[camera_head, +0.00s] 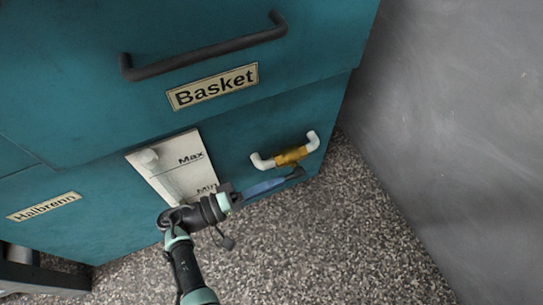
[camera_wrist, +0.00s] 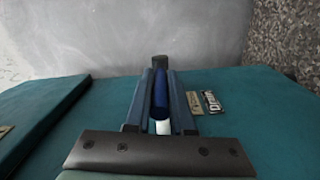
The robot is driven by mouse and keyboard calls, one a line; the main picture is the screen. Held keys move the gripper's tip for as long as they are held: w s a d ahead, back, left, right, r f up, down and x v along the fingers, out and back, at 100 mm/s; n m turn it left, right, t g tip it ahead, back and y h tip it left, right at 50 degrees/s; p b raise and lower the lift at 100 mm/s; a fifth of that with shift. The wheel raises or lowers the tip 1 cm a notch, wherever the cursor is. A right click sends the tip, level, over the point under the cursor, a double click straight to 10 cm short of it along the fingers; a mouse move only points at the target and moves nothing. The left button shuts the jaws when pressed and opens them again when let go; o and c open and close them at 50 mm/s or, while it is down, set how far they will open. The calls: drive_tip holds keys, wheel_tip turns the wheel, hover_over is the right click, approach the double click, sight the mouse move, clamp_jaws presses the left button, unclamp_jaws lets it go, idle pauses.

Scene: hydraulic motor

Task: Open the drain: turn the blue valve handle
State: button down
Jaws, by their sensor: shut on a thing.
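The blue valve handle (camera_wrist: 160,92) lies lengthwise between the two blue-grey fingers of my gripper (camera_wrist: 159,78) in the wrist view, and its dark end sticks out just past the fingertips. A small white part shows near the finger bases. My gripper is shut on the handle. In the head view, my gripper (camera_head: 280,182) reaches right along the lower front of the teal cabinet. A dark tip shows at its end, and the rest of the handle is largely hidden by the fingers.
A yellow and white pipe fitting (camera_head: 291,155) sits just above my gripper. A white Max/Min gauge (camera_head: 172,168) is to the left. A black drawer bar (camera_head: 205,52) is above the Basket label. A grey wall (camera_head: 455,110) stands right. Speckled floor (camera_head: 330,245) is clear below.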

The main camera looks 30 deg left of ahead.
drive_tip(key=c, duration=0.8)
unclamp_jaws()
drive_tip(key=shift+d, duration=0.1)
drive_tip(key=shift+s+a, duration=0.3)
drive_tip(key=shift+a, duration=0.05)
drive_tip(key=v, duration=1.2)
